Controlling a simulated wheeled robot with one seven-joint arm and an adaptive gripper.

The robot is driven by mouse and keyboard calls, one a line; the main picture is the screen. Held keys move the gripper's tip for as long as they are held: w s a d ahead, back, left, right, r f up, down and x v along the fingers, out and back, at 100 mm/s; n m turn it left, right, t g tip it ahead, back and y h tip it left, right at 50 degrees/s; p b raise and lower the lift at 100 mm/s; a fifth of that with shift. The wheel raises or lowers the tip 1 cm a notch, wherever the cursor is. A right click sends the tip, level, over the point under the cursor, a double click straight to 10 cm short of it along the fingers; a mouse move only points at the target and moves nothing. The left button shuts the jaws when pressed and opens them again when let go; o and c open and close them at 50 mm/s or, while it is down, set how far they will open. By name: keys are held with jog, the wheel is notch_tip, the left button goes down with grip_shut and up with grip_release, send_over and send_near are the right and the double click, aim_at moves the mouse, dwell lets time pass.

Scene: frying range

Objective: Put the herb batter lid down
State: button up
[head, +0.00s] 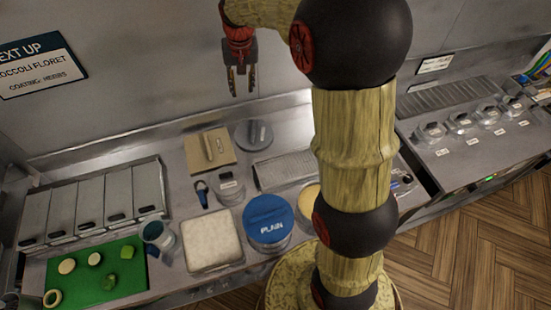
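A grey round lid-like disc (243,137) with a raised handle lies on the counter near the back wall. It may be the herb batter lid, but I cannot read a label on it. An uncovered tub with pale yellow contents (308,199) is partly hidden behind my arm. A blue lid (268,212) marked PLAIN sits on the tub to its left. My gripper (242,82) hangs high above the back of the counter, over the grey disc in the picture. Its fingers point down and are apart, with nothing between them.
A tan square board with a handle (194,153) lies left of the disc. A wire rack (285,169) lies right of the board.

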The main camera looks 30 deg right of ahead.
jog(key=s+a+r+n+t, duration=0.1)
jog(key=s+a+r, duration=0.2)
jog(key=s+r, duration=0.55)
jog(key=s+a+n+t, duration=0.1)
jog(key=s+a, duration=0.1)
jog(key=s, duration=1)
jog(key=s+a+f+n+t, duration=0.1)
jog(key=s+a+n, duration=0.1)
jog(key=s, duration=1.1)
jog(key=shift+s+a+f, duration=0.15)
jog(key=shift+a, duration=0.15)
notch_tip(320, 180, down, 20)
jog(key=b, duration=1.9)
jog(key=shift+b, duration=0.4)
jog(key=shift+a, duration=0.15)
